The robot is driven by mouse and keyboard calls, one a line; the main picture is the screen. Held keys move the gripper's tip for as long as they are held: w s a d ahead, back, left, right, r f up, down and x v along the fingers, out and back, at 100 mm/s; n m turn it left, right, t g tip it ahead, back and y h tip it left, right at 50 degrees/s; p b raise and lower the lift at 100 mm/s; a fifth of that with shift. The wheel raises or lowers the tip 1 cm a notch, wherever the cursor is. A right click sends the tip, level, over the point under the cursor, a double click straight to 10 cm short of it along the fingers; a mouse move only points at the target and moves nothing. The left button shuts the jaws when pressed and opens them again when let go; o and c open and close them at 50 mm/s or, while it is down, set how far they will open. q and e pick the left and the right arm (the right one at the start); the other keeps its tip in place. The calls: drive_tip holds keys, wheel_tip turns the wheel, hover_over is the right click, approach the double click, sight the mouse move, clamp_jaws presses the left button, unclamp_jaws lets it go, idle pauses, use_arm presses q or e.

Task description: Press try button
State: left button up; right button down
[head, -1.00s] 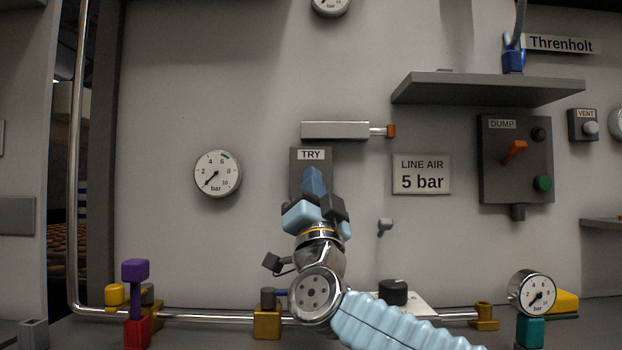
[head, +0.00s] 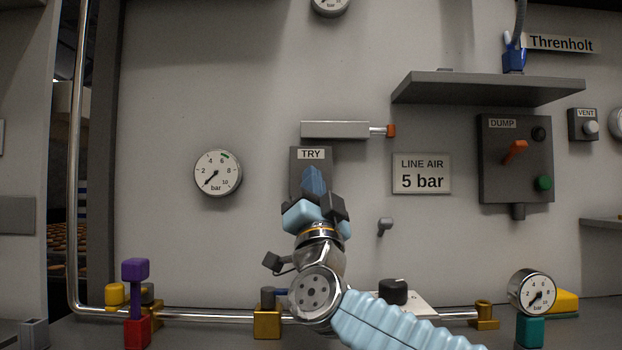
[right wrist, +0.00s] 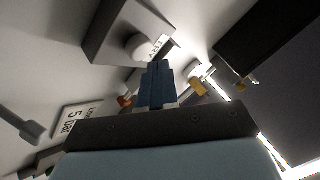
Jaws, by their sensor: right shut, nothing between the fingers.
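The grey TRY box (head: 298,165) is on the wall panel below a small cylinder. In the head view my right gripper (head: 314,172) is in front of it and hides its button. In the right wrist view the box (right wrist: 103,32) carries a round white button (right wrist: 138,46). My right gripper's blue fingers (right wrist: 157,68) are shut together and empty, their tips close to the button's edge. I cannot tell whether they touch it. My left gripper is not in view.
A cylinder with an orange-tipped rod (head: 335,130) is above the box. A gauge (head: 217,173) is to the left, reading near zero. A LINE AIR 5 bar sign (head: 421,174), a peg (head: 384,225) and a DUMP box (head: 490,170) are to the right. A pipe (head: 205,315) runs below.

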drive_tip(key=shift+w, duration=0.1)
idle(0.6)
drive_tip(key=shift+w, duration=0.35)
drive_tip(key=shift+w+p, duration=0.35)
drive_tip(key=shift+w, duration=0.15)
idle(0.6)
drive_tip(key=shift+s, duration=0.1)
drive_tip(key=shift+s+b, duration=0.55)
drive_tip(key=shift+s, duration=0.25)
